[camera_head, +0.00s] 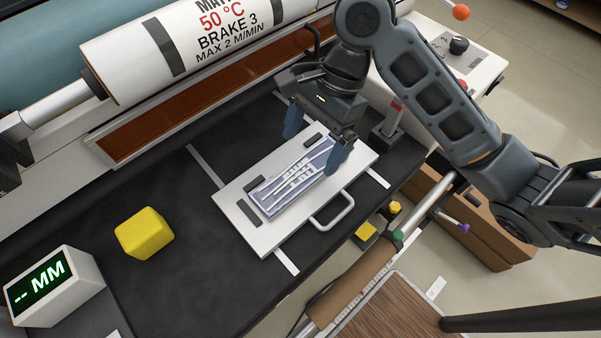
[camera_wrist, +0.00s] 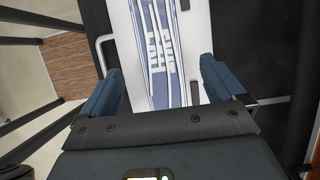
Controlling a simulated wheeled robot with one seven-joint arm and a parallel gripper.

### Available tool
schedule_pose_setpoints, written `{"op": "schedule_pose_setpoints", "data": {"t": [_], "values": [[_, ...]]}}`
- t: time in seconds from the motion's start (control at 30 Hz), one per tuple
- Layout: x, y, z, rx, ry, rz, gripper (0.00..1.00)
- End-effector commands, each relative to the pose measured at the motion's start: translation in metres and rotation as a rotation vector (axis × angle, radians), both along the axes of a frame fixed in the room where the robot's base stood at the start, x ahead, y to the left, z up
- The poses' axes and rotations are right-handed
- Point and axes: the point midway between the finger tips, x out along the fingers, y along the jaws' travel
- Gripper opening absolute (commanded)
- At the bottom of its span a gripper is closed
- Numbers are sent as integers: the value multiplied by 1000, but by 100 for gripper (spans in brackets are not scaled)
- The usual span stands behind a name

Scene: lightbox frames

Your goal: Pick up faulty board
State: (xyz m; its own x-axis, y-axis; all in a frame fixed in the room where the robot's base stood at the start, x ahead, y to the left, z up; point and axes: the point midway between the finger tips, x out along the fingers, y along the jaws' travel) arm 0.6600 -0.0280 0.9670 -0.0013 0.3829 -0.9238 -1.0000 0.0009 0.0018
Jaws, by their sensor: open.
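A flat blue-grey board with pale line patterns (camera_head: 275,192) lies on a white plate (camera_head: 258,238) that has dark blocks around the board and a handle on its near side. The board also shows in the wrist view (camera_wrist: 158,60), running up the middle of the picture. My gripper (camera_head: 315,132) is above the far right end of the plate. Its two blue fingers are wide apart, one on each side of the board in the wrist view, with nothing between them that I can see held. The fingers partly hide the board's right end in the head view.
A yellow block (camera_head: 144,233) and a display box reading "-- MM" (camera_head: 55,286) stand left on the black surface (camera_head: 190,285). A large white roller (camera_head: 185,40) runs along the back. A small post (camera_head: 390,122) stands right of the plate. The surface around the yellow block is clear.

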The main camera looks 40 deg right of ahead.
Motion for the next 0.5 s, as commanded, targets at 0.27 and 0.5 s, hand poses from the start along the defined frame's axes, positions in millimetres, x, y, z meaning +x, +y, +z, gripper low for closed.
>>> {"op": "schedule_pose_setpoints", "data": {"t": [0.27, 0.5], "values": [[0, 9, -38, 0, 0, -1, 96], [0, 17, -52, 0, -2, 0, 96]]}}
